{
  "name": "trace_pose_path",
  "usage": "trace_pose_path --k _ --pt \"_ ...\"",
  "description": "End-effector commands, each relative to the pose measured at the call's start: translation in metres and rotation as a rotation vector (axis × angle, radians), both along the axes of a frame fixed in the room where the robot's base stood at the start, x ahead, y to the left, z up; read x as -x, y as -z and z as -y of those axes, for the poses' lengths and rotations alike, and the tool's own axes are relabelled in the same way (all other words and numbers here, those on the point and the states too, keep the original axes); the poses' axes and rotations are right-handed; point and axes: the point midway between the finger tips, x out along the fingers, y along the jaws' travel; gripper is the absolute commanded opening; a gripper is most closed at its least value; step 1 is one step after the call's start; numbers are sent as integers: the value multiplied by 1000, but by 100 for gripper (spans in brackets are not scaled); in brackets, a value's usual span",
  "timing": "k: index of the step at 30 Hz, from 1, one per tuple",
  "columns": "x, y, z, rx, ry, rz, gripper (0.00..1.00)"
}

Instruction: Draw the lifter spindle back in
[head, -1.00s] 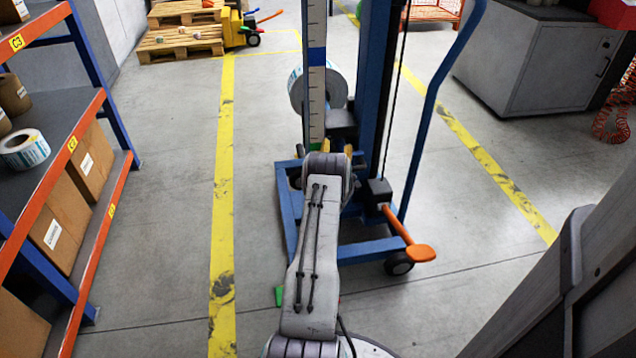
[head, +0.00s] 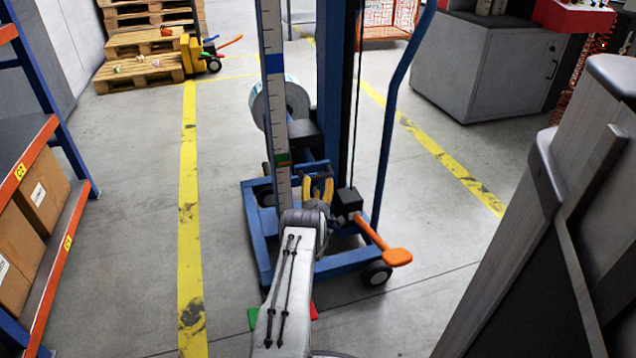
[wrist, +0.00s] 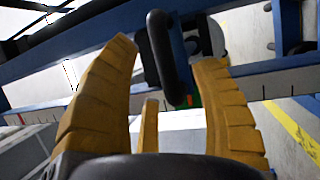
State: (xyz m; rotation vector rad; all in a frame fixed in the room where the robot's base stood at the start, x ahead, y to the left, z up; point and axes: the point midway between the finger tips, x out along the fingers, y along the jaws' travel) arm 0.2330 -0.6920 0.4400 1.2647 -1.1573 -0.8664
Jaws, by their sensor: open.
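The lifter is a blue mast (head: 335,110) on a wheeled blue frame (head: 255,235), with a scale strip up its left side. A white label roll (head: 268,102) hangs at the mast's far left side; the spindle itself is hidden behind the roll and the mast. A black block (head: 303,137) sits by the mast below the roll. My gripper (head: 318,188) is open, its yellow fingers pointing at the lifter's lower part. In the wrist view a black loop handle (wrist: 176,80) shows between the spread fingers; I cannot tell whether they touch it.
An orange lever (head: 390,252) sticks out at the lifter's right, near a black wheel (head: 377,274). A shelf with boxes (head: 38,195) stands at the left. A grey cabinet (head: 470,75) is at the back right. A grey machine (head: 575,190) rises close at the right.

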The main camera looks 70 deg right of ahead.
Motion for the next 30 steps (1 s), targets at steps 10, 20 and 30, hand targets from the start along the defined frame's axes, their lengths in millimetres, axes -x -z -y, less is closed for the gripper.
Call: trace_pose_path --k 10,20,30 --pt "-7 -2 26 3 0 2 58" --pt "-11 -7 42 0 0 1 58" --pt "-11 -8 44 -1 0 1 58"
